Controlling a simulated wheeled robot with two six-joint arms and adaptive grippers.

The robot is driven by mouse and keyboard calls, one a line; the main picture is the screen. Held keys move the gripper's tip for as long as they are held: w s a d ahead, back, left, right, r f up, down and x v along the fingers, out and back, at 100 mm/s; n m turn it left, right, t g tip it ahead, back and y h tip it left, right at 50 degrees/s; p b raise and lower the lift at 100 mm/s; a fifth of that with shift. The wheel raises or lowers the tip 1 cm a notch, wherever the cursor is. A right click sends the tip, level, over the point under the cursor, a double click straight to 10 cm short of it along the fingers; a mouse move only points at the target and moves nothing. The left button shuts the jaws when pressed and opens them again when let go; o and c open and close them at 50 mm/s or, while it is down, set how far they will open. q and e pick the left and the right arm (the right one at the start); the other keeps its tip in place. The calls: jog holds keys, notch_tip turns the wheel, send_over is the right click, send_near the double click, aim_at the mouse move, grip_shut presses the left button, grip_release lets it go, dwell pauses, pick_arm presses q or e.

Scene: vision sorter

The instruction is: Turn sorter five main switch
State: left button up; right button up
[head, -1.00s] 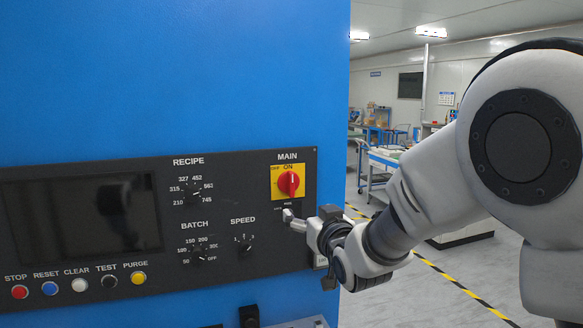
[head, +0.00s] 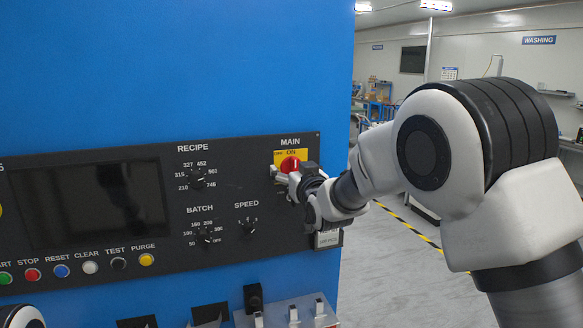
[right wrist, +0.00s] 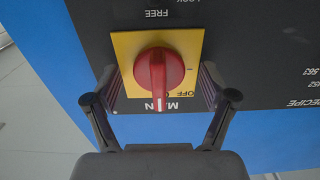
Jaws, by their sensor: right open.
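The main switch is a red rotary knob (head: 290,164) on a yellow plate (head: 304,155), below the word MAIN on the black panel. In the right wrist view the panel lettering is upside down. There the knob (right wrist: 159,68) stands upright in the picture, its white mark at the lower end, towards MAIN, with OFF beside it. My right gripper (head: 282,178) is at the switch and partly covers it in the head view. In the right wrist view its open fingers (right wrist: 158,88) lie on either side of the knob, with gaps on both sides. My left gripper is out of view.
The black panel (head: 120,257) also carries a dark screen (head: 90,205), the recipe (head: 197,179), batch (head: 207,231) and speed (head: 247,226) dials and a row of coloured buttons. Small levers (head: 293,315) stick up below. Open floor (head: 385,265) lies to the right.

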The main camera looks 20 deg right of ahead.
jog(key=shift+d, duration=0.1)
jog(key=shift+s, duration=0.1)
jog(key=c, duration=1.1)
jog(key=shift+n+b, duration=0.5)
jog(key=shift+n, duration=0.4)
jog(key=n+b, duration=0.1)
jog(key=n, duration=0.3)
jog(key=shift+b, duration=0.3)
jog(key=n+b, duration=0.1)
jog(key=n, duration=0.2)
jog(key=shift+r+n, duration=0.1)
jog(key=shift+n, duration=0.7)
jog(key=o, duration=1.1)
